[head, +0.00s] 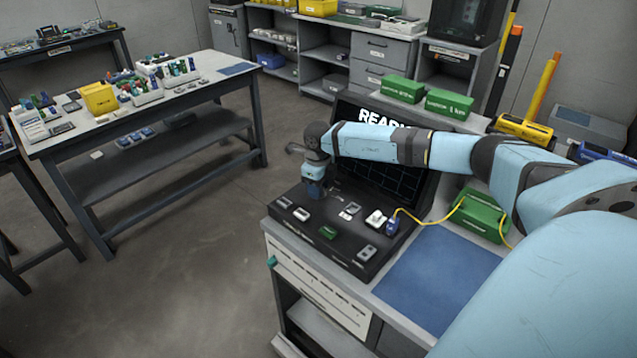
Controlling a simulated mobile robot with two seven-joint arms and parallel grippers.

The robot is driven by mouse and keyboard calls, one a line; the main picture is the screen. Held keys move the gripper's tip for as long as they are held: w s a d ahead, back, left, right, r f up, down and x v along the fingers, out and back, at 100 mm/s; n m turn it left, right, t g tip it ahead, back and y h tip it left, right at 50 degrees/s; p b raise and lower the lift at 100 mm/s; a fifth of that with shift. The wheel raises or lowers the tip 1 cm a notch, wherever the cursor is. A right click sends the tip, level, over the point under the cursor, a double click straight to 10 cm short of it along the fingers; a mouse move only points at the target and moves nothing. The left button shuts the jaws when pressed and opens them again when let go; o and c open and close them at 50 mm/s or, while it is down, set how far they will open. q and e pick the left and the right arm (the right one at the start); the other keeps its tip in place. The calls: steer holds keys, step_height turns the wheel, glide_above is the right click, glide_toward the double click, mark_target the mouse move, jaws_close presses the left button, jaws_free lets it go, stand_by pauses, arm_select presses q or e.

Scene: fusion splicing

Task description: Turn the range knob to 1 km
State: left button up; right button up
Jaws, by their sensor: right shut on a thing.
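The tester is a black case (296,228) with an open lid on the bench; its screen (376,112) shows large letters beginning "READ", the rest hidden by my arm. My right gripper (314,192) points down at the back left of its control panel. It is shut on what I take to be the range knob; the gripper hides the knob, and its setting cannot be read. My left gripper is not in view.
A yellow cable (432,219) runs from a blue plug (392,226) on the panel to a green box (478,214). A blue mat (438,277) lies clear at the front right. Two green boxes (403,88) (449,104) stand behind. A cluttered table (211,66) is at left.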

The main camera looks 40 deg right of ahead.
steer(key=shift+r+m, duration=0.1)
steer(key=shift+m, duration=0.3)
steer(key=o, duration=0.9)
step_height(320, 180, up, 14)
steer(key=shift+f, duration=0.1)
stand_by(0.6)
